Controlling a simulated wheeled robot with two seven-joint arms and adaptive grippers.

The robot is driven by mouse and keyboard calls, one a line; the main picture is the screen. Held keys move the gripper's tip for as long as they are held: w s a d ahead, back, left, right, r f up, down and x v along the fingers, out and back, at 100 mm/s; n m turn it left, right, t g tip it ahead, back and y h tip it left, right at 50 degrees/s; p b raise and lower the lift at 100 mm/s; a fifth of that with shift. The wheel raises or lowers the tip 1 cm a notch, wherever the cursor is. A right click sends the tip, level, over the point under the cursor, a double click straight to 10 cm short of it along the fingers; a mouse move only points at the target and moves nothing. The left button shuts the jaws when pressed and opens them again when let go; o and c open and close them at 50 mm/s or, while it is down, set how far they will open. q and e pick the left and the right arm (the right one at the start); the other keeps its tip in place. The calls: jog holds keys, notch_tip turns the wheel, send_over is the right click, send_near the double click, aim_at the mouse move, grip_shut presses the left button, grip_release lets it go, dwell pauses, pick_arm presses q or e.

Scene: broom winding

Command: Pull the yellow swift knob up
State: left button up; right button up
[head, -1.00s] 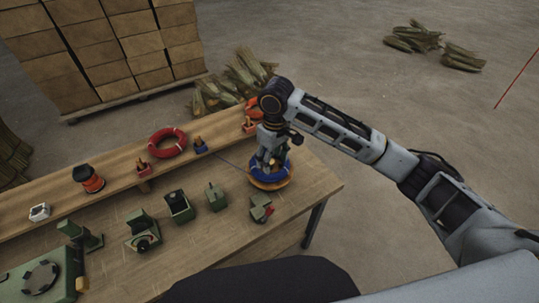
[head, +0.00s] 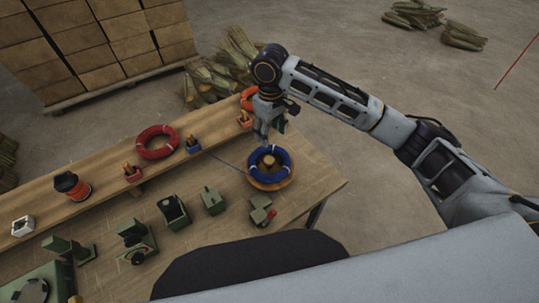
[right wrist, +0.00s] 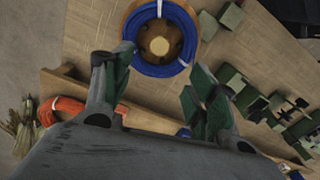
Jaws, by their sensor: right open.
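The swift is a round wooden-coloured disc (head: 270,185) with a blue coil (head: 285,166) around its middle, near the right end of the workbench. A pale yellowish knob (right wrist: 160,46) sits at the centre of the coil in the right wrist view; it shows small in the head view (head: 268,160). My right gripper (head: 268,138) is above and just behind the coil, apart from it. In the right wrist view its green-padded fingers (right wrist: 157,82) are spread wide with nothing between them. My left gripper is not in view.
A raised shelf at the back holds a red coil (head: 157,142) and small tools. Several green machines, including one with a red part (head: 262,211), stand on the bench (head: 318,183). Stacked boxes (head: 110,45) and corn-like bundles (head: 222,70) are behind.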

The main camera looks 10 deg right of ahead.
aim_at(270, 160)
jog(key=shift+f+p, duration=0.55)
jog(key=shift+f, duration=6.35)
grip_shut()
